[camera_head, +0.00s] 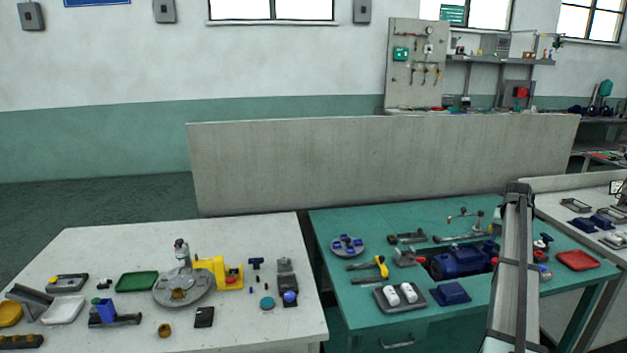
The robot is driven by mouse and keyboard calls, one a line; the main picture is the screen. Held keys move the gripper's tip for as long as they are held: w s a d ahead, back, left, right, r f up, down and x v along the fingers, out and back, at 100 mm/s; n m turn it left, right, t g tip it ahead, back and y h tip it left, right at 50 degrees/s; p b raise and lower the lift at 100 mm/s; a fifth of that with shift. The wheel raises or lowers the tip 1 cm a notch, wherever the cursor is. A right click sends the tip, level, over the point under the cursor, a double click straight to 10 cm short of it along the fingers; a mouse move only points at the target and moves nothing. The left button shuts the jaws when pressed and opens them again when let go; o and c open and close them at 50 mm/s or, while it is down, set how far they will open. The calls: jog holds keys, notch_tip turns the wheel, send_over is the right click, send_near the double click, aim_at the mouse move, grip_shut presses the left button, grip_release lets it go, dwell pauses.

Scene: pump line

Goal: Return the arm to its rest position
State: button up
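A grey arm link of mine rises from the bottom edge at the right, in front of the green workbench (335,225). Its upper end stands near the back of that bench. No gripper fingers show, so I cannot see my gripper or whether it holds anything. The link hides part of the bench's right side and some items behind it.
A blue pump (462,262), a grey tray (385,302) with white parts and a red tray (577,260) are on the green bench. The white table (240,325) at left holds a round grey plate (165,292) and a yellow fixture (217,268). A grey partition (330,165) stands behind.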

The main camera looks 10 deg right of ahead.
jog(key=s+a+f+m+g+h, duration=0.2)
jog(key=s+a+f+m, duration=0.1)
jog(key=s+f, duration=1.35)
jog(key=s+a+f+n+g+y, duration=0.1)
jog(key=s+a+f+n, duration=0.2)
jog(key=a+f, duration=1.15)
jog(key=s+a+f+n+g+y, duration=0.1)
jog(key=s+a+f+n+y, duration=0.15)
jog(key=a+f, duration=1.2)
jog(key=s+a+f+n+g, duration=0.1)
jog(key=s+a+f, duration=0.3)
jog(key=a, duration=0.5)
jog(key=s+a+f+n+g, duration=0.1)
jog(key=s+a+n, duration=0.1)
jog(key=s+a, duration=0.5)
jog(key=s+a+f+n+g+y, duration=0.1)
jog(key=s+a+f+g, duration=0.1)
jog(key=s+a, duration=0.4)
jog(key=s+a+f+n+g, duration=0.1)
jog(key=s+a+f+n, duration=0.1)
jog(key=s+a, duration=0.5)
jog(key=s, duration=0.4)
jog(key=shift+a+g+y, duration=0.25)
jog(key=shift+g+y, duration=0.1)
jog(key=shift+g, duration=0.05)
jog(key=shift+n, duration=0.25)
